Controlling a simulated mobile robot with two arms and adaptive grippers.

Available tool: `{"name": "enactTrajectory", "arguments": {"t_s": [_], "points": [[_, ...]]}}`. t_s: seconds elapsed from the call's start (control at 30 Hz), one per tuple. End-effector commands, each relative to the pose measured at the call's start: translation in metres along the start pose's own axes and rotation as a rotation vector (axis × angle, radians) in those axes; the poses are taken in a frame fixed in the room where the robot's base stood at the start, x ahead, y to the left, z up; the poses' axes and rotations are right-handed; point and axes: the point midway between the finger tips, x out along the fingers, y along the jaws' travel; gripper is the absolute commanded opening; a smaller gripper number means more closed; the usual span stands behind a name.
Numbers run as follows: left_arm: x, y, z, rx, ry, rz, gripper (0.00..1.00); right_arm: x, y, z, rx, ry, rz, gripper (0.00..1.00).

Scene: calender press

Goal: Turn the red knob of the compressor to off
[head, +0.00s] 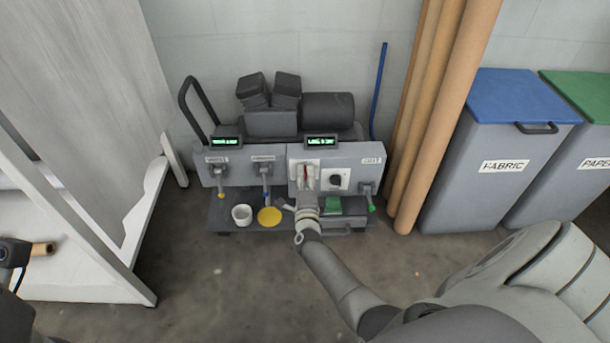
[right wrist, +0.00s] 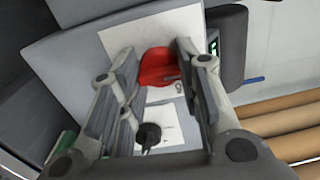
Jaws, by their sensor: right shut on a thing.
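The compressor (head: 325,100) stands against the back wall behind a grey panel with a small green-lit display. The red knob (head: 306,170) is on a white plate on that panel, mostly covered by my right gripper (head: 306,182) in the head view. In the right wrist view the red knob (right wrist: 158,66) sits between the fingertips of my right gripper (right wrist: 160,75), which is shut on it. The marks around the knob are too small to read. A dark part of my left arm or gripper (head: 10,255) shows at the left edge; its jaws are not clear.
A black knob (right wrist: 148,137) is close beside the red one. Yellow, blue and green valve handles hang along the panel. A white cup (head: 242,214) and yellow disc (head: 269,217) are below.

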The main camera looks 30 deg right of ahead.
Motion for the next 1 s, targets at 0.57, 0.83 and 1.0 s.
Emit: {"name": "enactTrajectory", "arguments": {"t_s": [0.57,0.83,1.0], "points": [[-0.0036,-0.0002,0.0007,-0.002,-0.015,-0.006,0.40,-0.0008,0.0017,-0.0002,-0.066,0.000,0.003,0.08],[-0.0031,-0.0002,0.0006,-0.002,-0.014,-0.005,0.40,-0.0008,0.0014,-0.0002,-0.066,0.000,0.002,0.51],[-0.0024,-0.0002,0.0004,-0.002,-0.011,-0.004,0.40,-0.0004,0.0007,0.0000,-0.064,0.000,0.001,0.54]]}}
